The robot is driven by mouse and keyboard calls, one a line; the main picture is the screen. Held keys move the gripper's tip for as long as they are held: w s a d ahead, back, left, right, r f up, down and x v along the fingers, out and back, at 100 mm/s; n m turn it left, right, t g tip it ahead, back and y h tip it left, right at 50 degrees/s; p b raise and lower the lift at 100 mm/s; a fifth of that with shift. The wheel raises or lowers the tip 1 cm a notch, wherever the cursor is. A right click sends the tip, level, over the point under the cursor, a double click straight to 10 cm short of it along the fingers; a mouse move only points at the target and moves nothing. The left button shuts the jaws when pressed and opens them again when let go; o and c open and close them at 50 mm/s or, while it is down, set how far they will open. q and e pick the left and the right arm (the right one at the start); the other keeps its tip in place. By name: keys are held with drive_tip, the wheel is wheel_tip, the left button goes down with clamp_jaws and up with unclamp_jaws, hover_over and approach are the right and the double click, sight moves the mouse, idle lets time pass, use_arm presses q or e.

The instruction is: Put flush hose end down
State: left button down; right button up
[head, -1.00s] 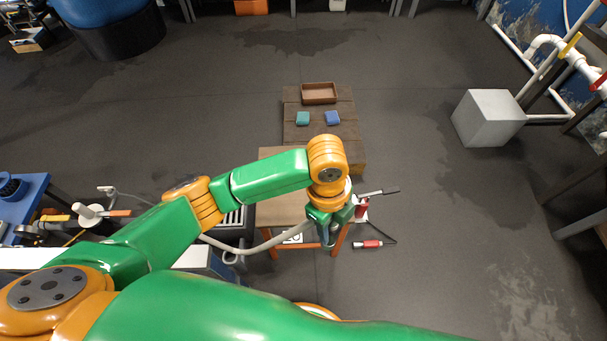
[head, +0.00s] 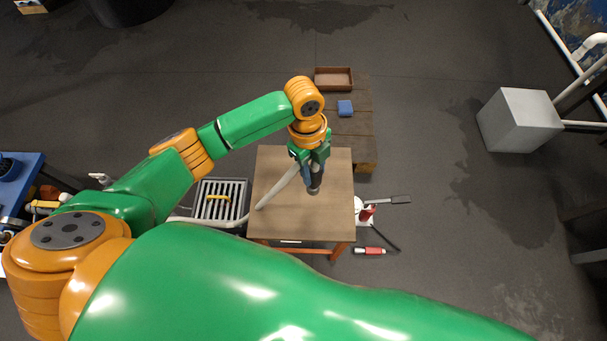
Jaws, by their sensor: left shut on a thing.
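My left gripper (head: 312,172) is shut on the flush hose end (head: 314,187), a dark nozzle pointing down over the small wooden table (head: 270,175). I cannot tell whether the nozzle touches the tabletop. The pale grey hose (head: 279,187) runs from the gripper across the table's left part and off its left edge toward the floor grate. My right gripper is not in view; a large green arm link of mine covers the lower part of the head view.
A drain grate (head: 238,189) with a yellow-handled item (head: 217,197) lies left of the table. Behind stands a low wooden bench (head: 357,128) with a blue block (head: 345,108) and a brown tray (head: 333,88). A red-ended tool (head: 369,250) lies at right. The tabletop's right side is bare.

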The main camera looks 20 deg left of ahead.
use_arm(q)
drive_tip(key=w+a+f+b, duration=0.1)
drive_tip(key=f, duration=0.2)
drive_tip(key=w+a+f+b, duration=0.1)
drive_tip(key=f, duration=0.2)
drive_tip(key=a+f+b, duration=0.1)
drive_tip(key=f, duration=0.1)
drive_tip(key=shift+w+a+f, duration=0.2)
drive_tip(key=shift+w+f, duration=0.2)
drive_tip(key=shift+r, duration=0.1)
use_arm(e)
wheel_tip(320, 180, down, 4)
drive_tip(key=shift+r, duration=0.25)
use_arm(q)
drive_tip(key=c, duration=0.5)
unclamp_jaws()
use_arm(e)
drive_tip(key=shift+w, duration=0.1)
use_arm(q)
wheel_tip(320, 180, up, 12)
drive_tip(key=w+a+p, duration=0.1)
drive_tip(key=p, duration=0.2)
drive_tip(key=shift+a, duration=0.3)
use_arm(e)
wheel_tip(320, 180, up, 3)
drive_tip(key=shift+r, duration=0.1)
